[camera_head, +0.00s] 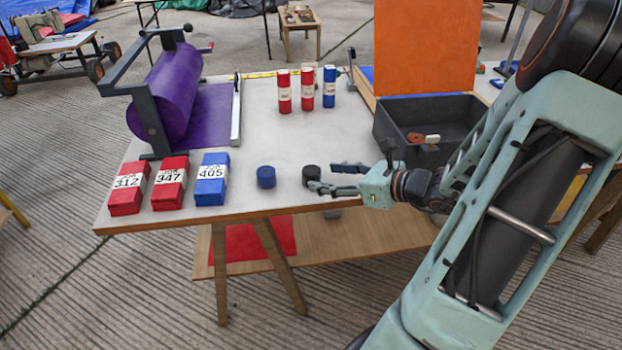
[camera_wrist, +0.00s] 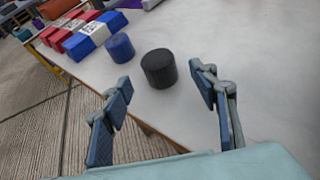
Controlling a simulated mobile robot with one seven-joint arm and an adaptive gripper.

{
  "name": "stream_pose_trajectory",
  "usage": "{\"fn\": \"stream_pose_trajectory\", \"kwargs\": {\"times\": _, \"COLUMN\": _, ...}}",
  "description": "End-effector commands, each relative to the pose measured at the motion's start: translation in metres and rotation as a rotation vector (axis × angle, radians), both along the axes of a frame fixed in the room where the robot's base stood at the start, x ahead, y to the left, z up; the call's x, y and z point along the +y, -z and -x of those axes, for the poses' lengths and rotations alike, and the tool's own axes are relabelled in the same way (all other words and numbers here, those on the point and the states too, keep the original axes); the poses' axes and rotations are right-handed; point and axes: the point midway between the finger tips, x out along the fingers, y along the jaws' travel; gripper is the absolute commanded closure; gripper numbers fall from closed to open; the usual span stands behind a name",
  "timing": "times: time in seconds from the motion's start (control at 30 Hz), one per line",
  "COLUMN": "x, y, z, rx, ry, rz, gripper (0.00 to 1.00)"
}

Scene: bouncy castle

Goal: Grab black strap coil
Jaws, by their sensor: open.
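The black strap coil (camera_head: 311,175) is a short dark cylinder standing on the grey table near its front edge. In the wrist view the coil (camera_wrist: 159,68) stands just ahead of the fingertips, roughly midway across the gap. My gripper (camera_head: 337,177) reaches in from the right, low over the tabletop, with its fingertips close to the coil. In the wrist view my gripper (camera_wrist: 160,85) is open with nothing between its fingers. I cannot tell whether a fingertip touches the coil.
A blue coil (camera_head: 266,177) stands left of the black one. Red boxes (camera_head: 170,182) and a blue box (camera_head: 211,179) line the front edge. A dark bin (camera_head: 425,150) stands at the right. A purple roll (camera_head: 167,90) is at the left. The table's middle is clear.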

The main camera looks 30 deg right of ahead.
Motion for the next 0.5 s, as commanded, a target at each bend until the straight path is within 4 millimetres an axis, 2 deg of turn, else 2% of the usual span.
{"fn": "stream_pose_trajectory", "kwargs": {"times": 0.17, "x": 0.006, "y": 0.006, "z": -0.011, "rx": 0.000, "ry": -0.001, "rz": 0.000, "gripper": 0.46}}
{"fn": "stream_pose_trajectory", "kwargs": {"times": 0.5, "x": 0.025, "y": 0.021, "z": -0.048, "rx": 0.000, "ry": 0.000, "rz": 0.001, "gripper": 0.46}}
